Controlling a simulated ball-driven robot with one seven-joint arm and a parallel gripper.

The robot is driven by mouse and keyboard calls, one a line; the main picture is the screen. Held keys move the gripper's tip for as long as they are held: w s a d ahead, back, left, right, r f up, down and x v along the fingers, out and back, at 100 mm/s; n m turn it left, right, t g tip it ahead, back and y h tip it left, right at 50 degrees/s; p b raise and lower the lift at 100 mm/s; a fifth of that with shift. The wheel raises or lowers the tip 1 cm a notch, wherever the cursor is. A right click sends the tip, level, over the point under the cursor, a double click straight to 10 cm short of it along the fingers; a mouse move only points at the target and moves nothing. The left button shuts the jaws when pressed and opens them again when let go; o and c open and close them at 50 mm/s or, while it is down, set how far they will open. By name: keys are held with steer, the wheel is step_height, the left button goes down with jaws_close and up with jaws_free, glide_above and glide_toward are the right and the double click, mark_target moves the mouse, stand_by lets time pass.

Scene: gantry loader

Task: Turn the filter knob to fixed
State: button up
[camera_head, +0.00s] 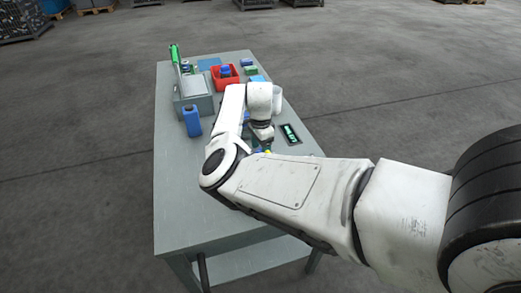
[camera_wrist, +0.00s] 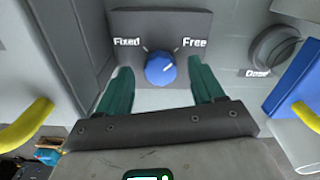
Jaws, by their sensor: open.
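The blue filter knob (camera_wrist: 160,70) sits on a grey panel (camera_wrist: 133,21) in the wrist view, with "Fixed" printed at upper left and "Free" at upper right. A white mark on the knob points up and right, toward the "Free" side. My gripper (camera_wrist: 159,66) is open, with one green finger on each side of the knob. The fingers look apart from the knob, with a gap on both sides. In the head view my arm hides the knob, and my gripper (camera_head: 262,137) is over the right side of the table.
Yellow curved bars (camera_wrist: 27,124) flank my gripper. The table's near left is clear.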

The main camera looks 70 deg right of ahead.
steer(key=shift+f, duration=0.6)
steer(key=c, duration=1.1)
steer(key=shift+o, duration=0.2)
